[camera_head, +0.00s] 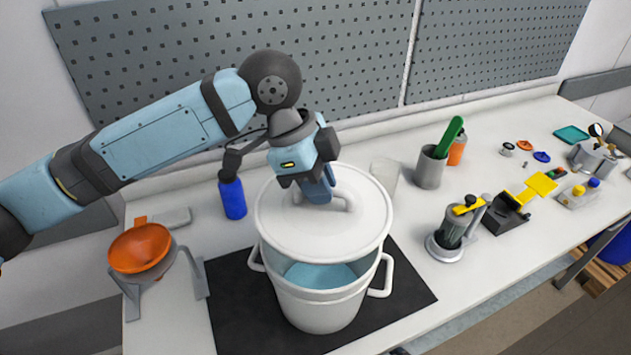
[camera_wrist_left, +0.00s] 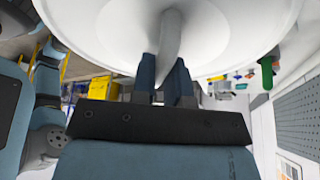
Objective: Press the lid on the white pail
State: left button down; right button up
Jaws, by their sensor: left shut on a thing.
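The white pail (camera_head: 320,305) stands on a black mat (camera_head: 240,300), with a handle on each side and light blue contents (camera_head: 318,275) visible through a gap at the front. The white lid (camera_head: 315,235) is over the pail, tilted, with its front edge raised above the rim. Whether its far edge touches the rim is hidden. My left gripper (camera_head: 318,190) is shut on the lid's arched handle from above. In the left wrist view the two fingers (camera_wrist_left: 165,85) close around the handle, with the lid (camera_wrist_left: 100,30) beyond. My right gripper is not in view.
An orange funnel on a stand (camera_head: 140,248) and a blue bottle (camera_head: 232,198) are left of the pail. A clear beaker (camera_head: 385,172), a grey cup (camera_head: 430,168) and a grey device (camera_head: 448,240) are to the right. A grey pegboard (camera_head: 180,60) rises behind.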

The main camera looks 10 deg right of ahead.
aim_at(319, 209)
pick_arm(q)
jog(key=shift+s+f, duration=0.1)
jog(key=shift+f, duration=0.05)
jog(key=shift+f+b, duration=0.25)
jog(key=shift+b, duration=0.15)
notch_tip(319, 209, down, 4)
jog(key=b, duration=0.4)
jog(key=shift+f, duration=0.75)
jog(key=shift+p, duration=1.15)
jog(key=shift+f+p, duration=0.1)
jog(key=shift+p, duration=0.45)
dwell(1.0)
